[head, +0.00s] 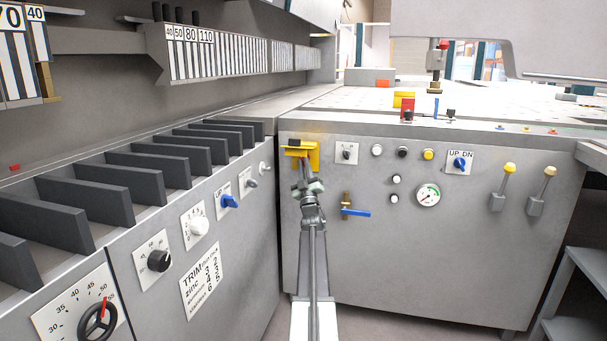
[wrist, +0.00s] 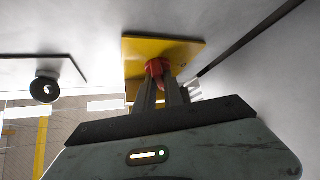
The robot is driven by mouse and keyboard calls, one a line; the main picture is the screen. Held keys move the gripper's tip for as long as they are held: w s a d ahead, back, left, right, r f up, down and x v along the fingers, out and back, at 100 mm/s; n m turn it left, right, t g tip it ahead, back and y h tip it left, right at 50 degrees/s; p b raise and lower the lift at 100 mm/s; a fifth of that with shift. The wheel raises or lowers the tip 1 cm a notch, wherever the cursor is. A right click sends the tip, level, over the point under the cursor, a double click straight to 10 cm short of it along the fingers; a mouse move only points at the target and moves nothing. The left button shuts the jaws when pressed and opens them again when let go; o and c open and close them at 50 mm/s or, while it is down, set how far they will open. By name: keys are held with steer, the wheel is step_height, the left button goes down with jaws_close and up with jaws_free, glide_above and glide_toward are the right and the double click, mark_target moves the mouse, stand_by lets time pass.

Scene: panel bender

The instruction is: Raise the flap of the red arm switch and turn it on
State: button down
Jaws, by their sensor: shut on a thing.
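The yellow plate of the arm switch (head: 314,151) is on the grey front panel near the inner corner. Its yellow flap (head: 297,152) stands out from the plate in the head view and looks raised. In the wrist view the yellow plate (wrist: 150,47) lies just beyond the fingertips. The red switch (wrist: 156,67) is in front of the plate, between the fingertips. My gripper (wrist: 163,82) is shut on the red switch. In the head view my gripper (head: 305,168) is under the flap and hides most of the switch.
A small black knob on a white plate (head: 347,153) is right of the switch. A blue-handled valve (head: 354,211) is below it, and a gauge (head: 428,195) is farther right. A side panel with knobs and dark fins (head: 130,170) meets the front panel at left.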

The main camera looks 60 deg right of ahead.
steer(key=shift+d+m+g+h+b, duration=0.1)
steer(key=shift+m+g+h+b, duration=0.15)
steer(key=shift+m+g+h, duration=0.75)
steer(key=shift+d+m+g+h+b, duration=0.15)
steer(key=shift+m+g+h, duration=0.4)
steer(key=shift+m, duration=0.75)
steer(key=shift+s+a+m, duration=0.1)
steer(key=shift+a+m, duration=0.05)
steer(key=shift+m, duration=0.15)
steer(key=c, duration=1.4)
jaws_free()
steer(key=shift+s, duration=0.1)
steer(key=shift+c, duration=0.2)
steer(key=shift+a, duration=0.1)
steer(key=b+v, duration=0.5)
steer(key=v, duration=0.2)
steer(key=shift+a+f, duration=0.2)
steer(key=shift+f, duration=0.15)
